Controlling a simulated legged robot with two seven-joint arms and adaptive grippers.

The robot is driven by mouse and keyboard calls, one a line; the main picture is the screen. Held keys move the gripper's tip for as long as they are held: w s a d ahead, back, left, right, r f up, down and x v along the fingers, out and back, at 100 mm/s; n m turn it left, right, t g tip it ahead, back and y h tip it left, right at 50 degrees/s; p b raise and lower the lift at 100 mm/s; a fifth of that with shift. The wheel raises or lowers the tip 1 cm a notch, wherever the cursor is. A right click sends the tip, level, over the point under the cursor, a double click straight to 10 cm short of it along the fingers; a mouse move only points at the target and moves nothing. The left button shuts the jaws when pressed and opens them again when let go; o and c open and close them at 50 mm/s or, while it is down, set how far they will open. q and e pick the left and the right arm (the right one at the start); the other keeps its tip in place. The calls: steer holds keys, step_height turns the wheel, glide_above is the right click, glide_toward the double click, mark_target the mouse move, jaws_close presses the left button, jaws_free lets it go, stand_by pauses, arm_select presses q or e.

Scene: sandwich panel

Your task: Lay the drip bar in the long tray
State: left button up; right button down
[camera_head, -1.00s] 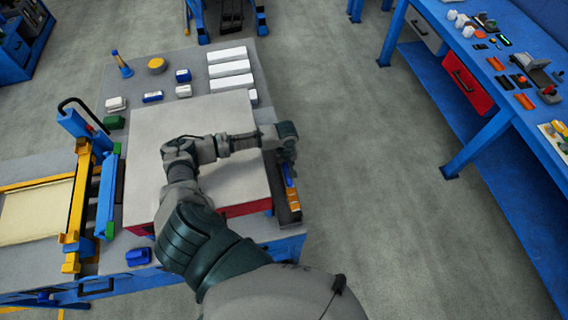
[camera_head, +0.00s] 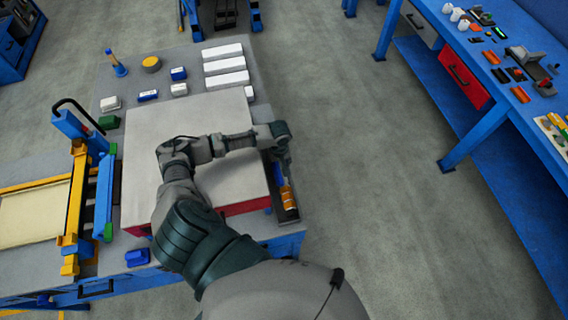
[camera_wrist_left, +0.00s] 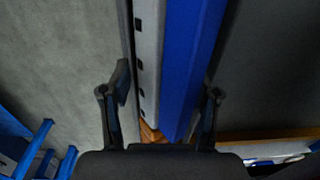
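The long dark tray (camera_head: 291,214) lies along the right edge of the table in the head view. A blue piece (camera_head: 279,174) and an orange piece (camera_head: 287,196) are in it, partly hidden by my arm. My left gripper (camera_head: 282,150) is over the tray's far end, its fingers mostly hidden there. In the wrist view the left gripper (camera_wrist_left: 160,105) is open. A blue bar (camera_wrist_left: 186,60) with a grey slotted strip runs between its fingers, with no clear grip. I take it to be the drip bar, though I cannot be sure. The right gripper is out of view.
A large pale panel (camera_head: 215,125) lies beside the tray, under my left arm. A yellow and blue frame (camera_head: 78,190) stands at the left. White blocks (camera_head: 226,65) and small items fill the table's far side. Open floor lies right of the table.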

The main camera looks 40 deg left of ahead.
mark_target(280, 162)
arm_select(q)
steer(key=shift+s+a, duration=0.1)
steer(key=shift+a, duration=0.3)
steer(key=shift+w, duration=0.2)
steer(key=shift+d+r, duration=0.1)
steer(key=shift+d, duration=0.35)
steer(key=shift+r, duration=0.15)
step_height(280, 162, up, 12)
steer(key=shift+w+f, duration=0.15)
steer(key=shift+f, duration=0.05)
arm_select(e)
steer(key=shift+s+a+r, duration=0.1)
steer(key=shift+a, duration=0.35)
